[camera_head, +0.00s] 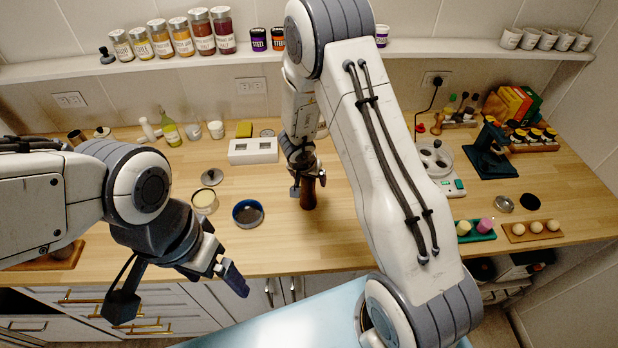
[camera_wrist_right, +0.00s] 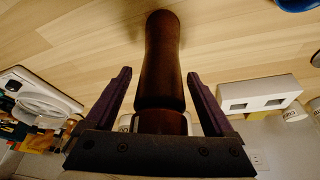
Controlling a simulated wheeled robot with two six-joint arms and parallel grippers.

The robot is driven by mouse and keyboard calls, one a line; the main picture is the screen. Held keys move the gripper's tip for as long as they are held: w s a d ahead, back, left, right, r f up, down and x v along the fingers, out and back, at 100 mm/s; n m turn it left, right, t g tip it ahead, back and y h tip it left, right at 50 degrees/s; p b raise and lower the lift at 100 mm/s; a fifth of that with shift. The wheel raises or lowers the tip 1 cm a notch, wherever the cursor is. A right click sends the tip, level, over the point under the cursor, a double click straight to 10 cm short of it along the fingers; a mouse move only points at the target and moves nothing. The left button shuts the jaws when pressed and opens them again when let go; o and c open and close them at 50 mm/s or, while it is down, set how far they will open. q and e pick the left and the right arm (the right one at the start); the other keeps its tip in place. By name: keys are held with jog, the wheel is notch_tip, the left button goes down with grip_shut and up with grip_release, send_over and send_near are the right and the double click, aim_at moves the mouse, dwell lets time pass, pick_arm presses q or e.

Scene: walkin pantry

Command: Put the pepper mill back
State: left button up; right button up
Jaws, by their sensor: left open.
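The pepper mill (camera_head: 308,193) is dark brown wood and stands on the wooden counter near its middle. It also shows large in the right wrist view (camera_wrist_right: 162,60). My right gripper (camera_head: 307,178) is at the mill from above; in the wrist view its two fingers (camera_wrist_right: 158,80) are on either side of the mill, with gaps showing, so it is open around it. The far side of the mill is hidden. My left gripper (camera_head: 228,268) is open and empty, in front of the counter's front edge, away from the mill.
Left of the mill are a blue-rimmed bowl (camera_head: 248,213), a cream tin (camera_head: 205,202) and a white box with two openings (camera_head: 253,151). A kitchen scale (camera_head: 437,160), a dark green stand (camera_head: 491,155) and a spice rack (camera_head: 533,141) stand right. Jars line the shelf (camera_head: 420,47).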

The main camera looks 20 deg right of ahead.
jog(key=shift+r+p, duration=0.3)
jog(key=shift+r, duration=0.1)
jog(key=p+v, duration=0.5)
jog(key=v, duration=0.6)
jog(key=shift+s+r, duration=0.2)
jog(key=shift+s, duration=0.05)
jog(key=shift+a, duration=0.1)
jog(key=b+x, duration=0.6)
jog(key=x, duration=0.6)
jog(key=shift+f, duration=0.4)
notch_tip(320, 180, up, 4)
jog(key=p, duration=0.2)
jog(key=shift+p, duration=0.35)
jog(key=shift+w+r, duration=0.1)
jog(key=shift+r, duration=0.05)
